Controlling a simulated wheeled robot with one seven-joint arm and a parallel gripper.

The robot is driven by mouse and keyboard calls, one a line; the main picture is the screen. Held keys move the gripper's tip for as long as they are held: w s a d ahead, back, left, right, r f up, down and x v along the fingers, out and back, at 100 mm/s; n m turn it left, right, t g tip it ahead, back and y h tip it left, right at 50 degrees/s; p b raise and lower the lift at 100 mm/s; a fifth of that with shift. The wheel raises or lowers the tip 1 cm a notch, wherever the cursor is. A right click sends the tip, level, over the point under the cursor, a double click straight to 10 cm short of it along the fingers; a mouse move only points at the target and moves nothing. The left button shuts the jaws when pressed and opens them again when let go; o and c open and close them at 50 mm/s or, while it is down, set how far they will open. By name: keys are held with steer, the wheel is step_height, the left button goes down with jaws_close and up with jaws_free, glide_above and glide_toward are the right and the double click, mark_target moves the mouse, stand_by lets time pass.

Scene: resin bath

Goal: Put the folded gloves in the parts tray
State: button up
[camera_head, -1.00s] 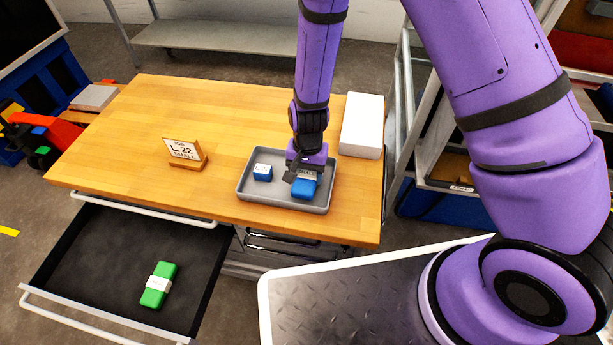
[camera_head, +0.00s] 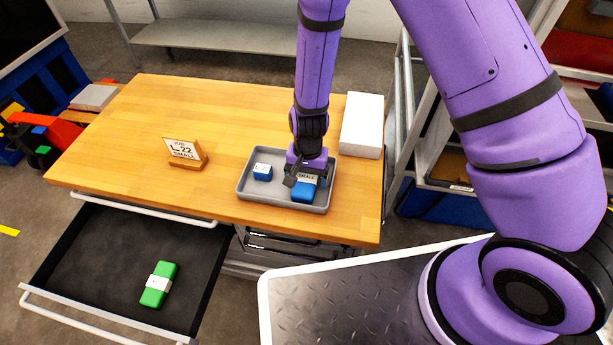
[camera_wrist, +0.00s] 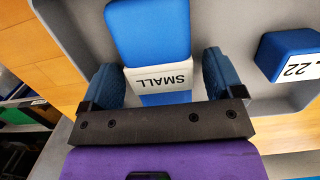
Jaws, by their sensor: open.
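The folded gloves, a blue bundle with a white band marked SMALL (camera_head: 304,194), lie in the right part of the grey parts tray (camera_head: 262,204). They also show in the wrist view (camera_wrist: 150,38). My gripper (camera_head: 303,180) is open just above the bundle. In the wrist view its two blue fingertips (camera_wrist: 160,80) stand on either side of the banded part. Whether they touch it I cannot tell. A small blue block labelled 22 (camera_head: 262,172) sits in the tray's left part; it also shows in the wrist view (camera_wrist: 288,55).
A card stand reading 22 SMALL (camera_head: 186,153) stands on the wooden table (camera_head: 235,115), left of the tray. A white box (camera_head: 361,125) stands behind the tray at right. The open drawer (camera_head: 110,260) holds a green banded bundle (camera_head: 159,284). The table's left half is mostly clear.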

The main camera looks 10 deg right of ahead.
step_height(320, 180, up, 12)
steer(key=w, duration=0.1)
steer(key=shift+w+d, duration=0.2)
steer(key=shift+d, duration=0.05)
steer(key=s+d+r+n+t, duration=0.1)
steer(key=d+r, duration=0.3)
steer(key=r, duration=0.4)
steer(key=s+d+r+n+t+y, duration=0.1)
steer(key=d+r, duration=0.3)
steer(key=r, duration=0.3)
steer(key=s+d+r+t, duration=0.15)
steer(key=d+r, duration=0.25)
steer(key=r, duration=0.4)
steer(key=s+d+r+n+t, duration=0.1)
steer(key=s+d+r, duration=0.4)
steer(key=s, duration=0.3)
steer(key=s+d+r+n+t+h, duration=0.1)
steer(key=s+d+r+t, duration=0.1)
steer(key=s+d+r, duration=0.3)
steer(key=shift+s+r, duration=0.55)
steer(key=shift+s, duration=0.85)
steer(key=shift+d, duration=0.1)
